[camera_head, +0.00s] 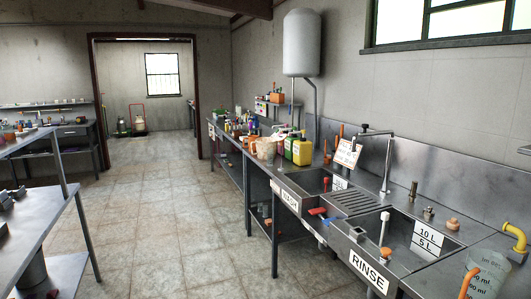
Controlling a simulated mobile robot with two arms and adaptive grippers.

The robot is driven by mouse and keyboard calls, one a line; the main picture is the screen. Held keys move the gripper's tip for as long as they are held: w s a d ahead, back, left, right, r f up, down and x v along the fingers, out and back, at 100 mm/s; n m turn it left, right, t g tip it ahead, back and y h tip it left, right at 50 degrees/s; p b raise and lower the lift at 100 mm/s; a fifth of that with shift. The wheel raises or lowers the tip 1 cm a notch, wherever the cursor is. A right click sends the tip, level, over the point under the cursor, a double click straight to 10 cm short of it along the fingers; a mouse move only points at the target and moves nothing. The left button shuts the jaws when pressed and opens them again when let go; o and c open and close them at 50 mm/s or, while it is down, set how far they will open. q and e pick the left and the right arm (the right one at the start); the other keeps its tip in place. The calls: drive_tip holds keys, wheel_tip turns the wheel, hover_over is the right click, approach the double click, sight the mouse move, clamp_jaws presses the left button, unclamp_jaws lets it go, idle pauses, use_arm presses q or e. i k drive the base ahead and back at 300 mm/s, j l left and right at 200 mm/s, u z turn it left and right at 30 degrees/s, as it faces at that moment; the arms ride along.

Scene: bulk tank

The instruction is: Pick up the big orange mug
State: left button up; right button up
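I cannot make out a clear big orange mug. A large translucent measuring jug (487,272) with printed volume marks stands at the bottom right, cut off by the frame edge. A curved orange handle (469,282) shows at its left side. A pale orange translucent vessel (267,149) stands farther back on the steel counter among bottles. It is too small to tell whether it is a mug. Neither of my grippers is in view.
A steel counter (228,135) with a sink marked RINSE (369,271) runs along the right wall. A yellow canister (302,152) and a tall tap (388,165) stand on it. A steel table (35,222) is at left. The tiled floor (165,215) between is clear.

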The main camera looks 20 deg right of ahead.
sight(263, 144)
drive_tip(key=i, duration=3.2)
drive_tip(key=i+j+z, duration=0.15)
drive_tip(key=i+z, duration=0.3)
drive_tip(key=i, duration=0.2)
drive_tip(key=i+j+z, duration=0.4)
drive_tip(key=i, duration=0.25)
drive_tip(key=i+j+z, duration=0.45)
drive_tip(key=i+j, duration=0.05)
drive_tip(key=i, duration=0.1)
